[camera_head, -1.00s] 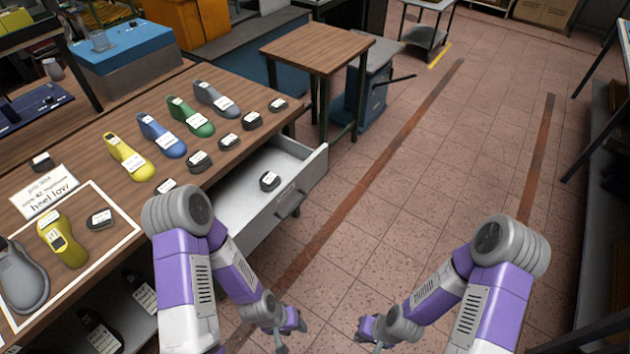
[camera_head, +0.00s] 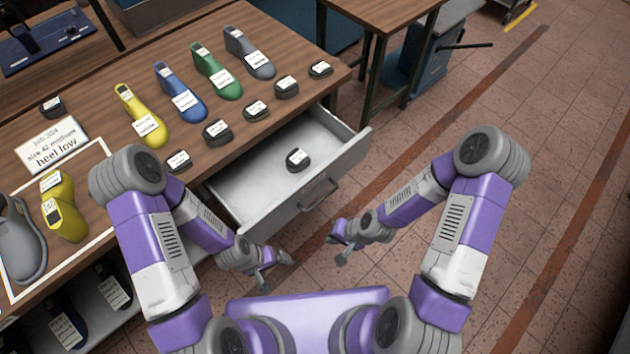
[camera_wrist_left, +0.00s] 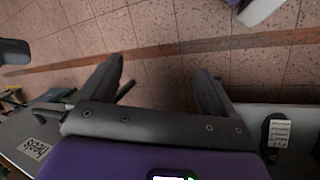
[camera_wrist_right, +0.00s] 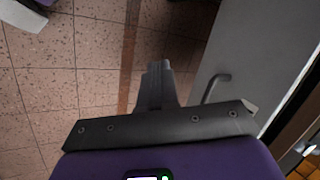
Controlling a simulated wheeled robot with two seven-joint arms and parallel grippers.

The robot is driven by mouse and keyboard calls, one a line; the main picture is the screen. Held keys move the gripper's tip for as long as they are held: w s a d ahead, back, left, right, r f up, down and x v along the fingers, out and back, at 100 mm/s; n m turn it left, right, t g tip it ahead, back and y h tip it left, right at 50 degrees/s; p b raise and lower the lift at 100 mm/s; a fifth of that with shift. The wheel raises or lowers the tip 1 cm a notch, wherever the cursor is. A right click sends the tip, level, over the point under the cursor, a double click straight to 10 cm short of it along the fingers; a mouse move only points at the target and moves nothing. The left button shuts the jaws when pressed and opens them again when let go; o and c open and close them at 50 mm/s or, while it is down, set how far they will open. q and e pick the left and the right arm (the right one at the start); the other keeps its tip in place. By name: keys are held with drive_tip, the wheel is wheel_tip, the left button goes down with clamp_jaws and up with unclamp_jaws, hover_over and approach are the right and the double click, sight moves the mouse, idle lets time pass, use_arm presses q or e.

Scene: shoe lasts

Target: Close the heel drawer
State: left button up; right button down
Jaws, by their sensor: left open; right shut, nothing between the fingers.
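The heel drawer (camera_head: 237,203) is pulled out from the front of the wooden bench, with one dark heel block (camera_head: 297,160) inside. Its handle (camera_head: 318,194) is on its front panel, and the handle also shows in the right wrist view (camera_wrist_right: 214,88). My left gripper (camera_head: 276,269) is open and empty, below and left of the drawer front. It shows open in the left wrist view (camera_wrist_left: 155,85). My right gripper (camera_head: 336,243) is shut and empty in front of the drawer, just below the handle and apart from it. It also shows in the right wrist view (camera_wrist_right: 158,70).
Several shoe lasts, such as the green one (camera_head: 218,75), and dark heel blocks stand on the bench top (camera_head: 130,75). A smaller table (camera_head: 385,10) is behind the bench. The tiled floor (camera_head: 560,130) at right is clear.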

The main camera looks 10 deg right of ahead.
sight(320, 186)
use_arm(q)
drive_tip(key=shift+o, duration=0.7)
wheel_tip(320, 186, down, 7)
drive_tip(key=b, duration=0.5)
drive_tip(key=shift+s+r, duration=0.2)
drive_tip(key=shift+s, duration=0.05)
use_arm(e)
drive_tip(key=w+d+r+m+t, duration=0.4)
drive_tip(key=w+r+m+t, duration=0.15)
drive_tip(key=w, duration=0.55)
drive_tip(key=shift+g+y, duration=0.25)
drive_tip(key=shift+y, duration=0.05)
drive_tip(key=b+x, duration=0.1)
drive_tip(key=x, duration=0.4)
drive_tip(key=b+x, duration=0.1)
drive_tip(key=x, duration=0.2)
drive_tip(key=shift+w+r+b, duration=0.25)
drive_tip(key=shift+w+b, duration=0.1)
drive_tip(key=shift+w, duration=0.05)
drive_tip(key=shift+w+a+f, duration=0.2)
drive_tip(key=shift+w+f, duration=0.05)
drive_tip(key=shift+w, duration=0.05)
use_arm(q)
wheel_tip(320, 186, down, 2)
drive_tip(key=shift+d+f, duration=0.1)
drive_tip(key=shift+f, duration=0.05)
